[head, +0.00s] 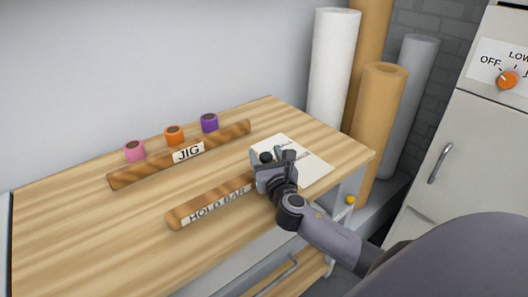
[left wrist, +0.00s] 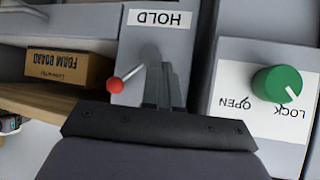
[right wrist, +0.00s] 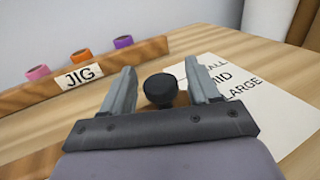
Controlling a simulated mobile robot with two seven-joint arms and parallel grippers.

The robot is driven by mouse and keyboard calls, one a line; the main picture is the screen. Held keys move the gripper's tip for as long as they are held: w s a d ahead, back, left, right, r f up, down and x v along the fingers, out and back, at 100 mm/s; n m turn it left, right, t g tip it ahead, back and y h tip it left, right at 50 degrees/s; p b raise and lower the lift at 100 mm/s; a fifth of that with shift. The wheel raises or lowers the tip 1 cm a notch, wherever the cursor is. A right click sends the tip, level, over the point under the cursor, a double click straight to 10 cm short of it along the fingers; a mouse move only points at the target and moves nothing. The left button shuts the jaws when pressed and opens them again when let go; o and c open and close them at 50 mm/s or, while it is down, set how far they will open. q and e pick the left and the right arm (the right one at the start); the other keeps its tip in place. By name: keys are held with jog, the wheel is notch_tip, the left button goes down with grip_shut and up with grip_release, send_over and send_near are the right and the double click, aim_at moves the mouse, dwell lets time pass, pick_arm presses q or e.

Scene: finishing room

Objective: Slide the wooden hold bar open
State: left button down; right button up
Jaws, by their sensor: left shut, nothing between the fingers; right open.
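The wooden hold bar (head: 187,218) lies on the table top, parallel to the jig bar, with a "HOLD BAR" label on its side. Its right end is hidden behind my right gripper (head: 277,158). In the right wrist view a round black knob (right wrist: 160,89) stands between the two spread fingers of my right gripper (right wrist: 164,84). I cannot tell whether the fingers touch it. My left gripper (left wrist: 163,72) is shut and empty, in front of a grey panel labelled "HOLD" with a red-tipped lever (left wrist: 115,85); it is not in the head view.
The jig bar (head: 220,136) lies farther back, with pink, orange and purple spools (head: 174,135) behind it. A printed sheet (head: 312,170) lies at the table's right end. Tall rolls (head: 378,118) and a cabinet (head: 480,150) stand to the right. The table's left part is clear.

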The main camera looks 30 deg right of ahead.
jog(key=shift+x, duration=0.95)
pick_arm(q)
jog(key=shift+f, duration=0.1)
pick_arm(e)
grip_shut()
pick_arm(q)
jog(key=shift+w, duration=0.1)
pick_arm(e)
jog(key=shift+s, duration=0.1)
